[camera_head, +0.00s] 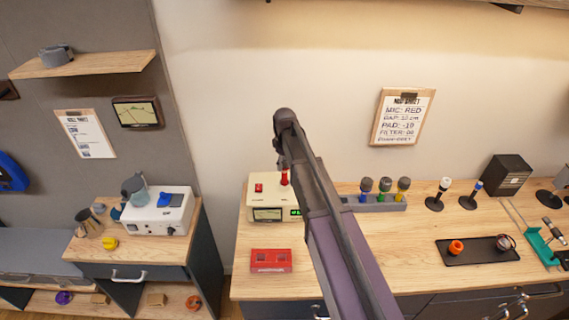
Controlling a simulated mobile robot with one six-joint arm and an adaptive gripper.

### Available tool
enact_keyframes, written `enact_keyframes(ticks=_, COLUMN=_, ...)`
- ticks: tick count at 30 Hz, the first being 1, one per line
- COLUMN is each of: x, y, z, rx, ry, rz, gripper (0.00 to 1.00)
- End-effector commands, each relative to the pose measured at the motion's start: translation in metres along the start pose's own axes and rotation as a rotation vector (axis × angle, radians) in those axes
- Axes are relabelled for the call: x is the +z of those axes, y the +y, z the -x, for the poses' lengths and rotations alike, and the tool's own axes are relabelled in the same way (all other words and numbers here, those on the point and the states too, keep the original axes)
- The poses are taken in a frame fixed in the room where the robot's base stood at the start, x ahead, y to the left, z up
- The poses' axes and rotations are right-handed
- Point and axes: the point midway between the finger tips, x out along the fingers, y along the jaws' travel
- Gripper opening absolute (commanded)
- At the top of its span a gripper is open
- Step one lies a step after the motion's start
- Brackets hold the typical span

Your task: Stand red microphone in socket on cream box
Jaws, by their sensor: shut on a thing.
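The cream box (251,205) sits on the wooden bench, left of my arm. It has a dial, a green display and a small red button on it. The red microphone (284,177) shows as a short upright red piece at the right of the box top. My gripper (283,167) is just above that red piece, shut on the microphone and mostly hidden by my arm. I cannot see the socket or whether the microphone's lower end touches it.
A grey rack (378,204) with several colour-banded microphones stands right of my arm. A red case (271,261) lies in front of the box. A dark tray (476,251) and stands are farther right. A white machine (157,212) stands on the left cabinet.

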Motion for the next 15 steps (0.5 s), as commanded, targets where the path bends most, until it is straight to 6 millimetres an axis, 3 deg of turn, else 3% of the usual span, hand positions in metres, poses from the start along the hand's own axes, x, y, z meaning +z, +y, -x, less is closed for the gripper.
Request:
enact_keyframes(ticks=11, x=0.0, y=0.0, z=-0.001, rx=0.0, ry=0.0, rz=0.0, gripper=0.04)
enact_keyframes(ticks=12, x=0.0, y=0.0, z=-0.001, rx=0.0, ry=0.0, rz=0.0, gripper=0.71)
enact_keyframes(ticks=15, x=0.0, y=0.0, z=-0.001, rx=0.0, ry=0.0, rz=0.0, gripper=1.0)
